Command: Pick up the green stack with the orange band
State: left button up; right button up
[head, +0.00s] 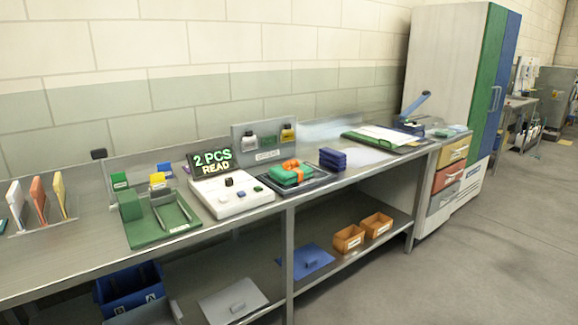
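The green stack (284,178) lies flat on a dark tray (318,181) on the workbench, near the middle of the view. An orange band (291,164) wraps over its top. A white device (232,200) with a display reading "2 PCS READ" stands just left of the tray. A dark blue stack (333,160) sits just right of the green one. Neither of my grippers shows in the head view.
A green tray (160,234) with a green block (130,205) stands left of the device. Upright coloured folders (60,193) stand at the far left. A grey panel with bottles (263,146) stands behind. Orange bins (348,239) sit on the lower shelf. The floor (490,260) at right is clear.

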aim_at(291, 172)
jog(key=i+l+u, duration=0.1)
jog(key=i+l, duration=0.3)
jog(key=i+l+u, duration=0.15)
jog(key=i+l, duration=0.3)
jog(key=i+l+u, duration=0.1)
jog(key=i+l, duration=0.3)
jog(key=l, duration=0.15)
jog(key=i+l+u, duration=0.1)
jog(key=i+l, duration=0.3)
jog(key=l, duration=0.1)
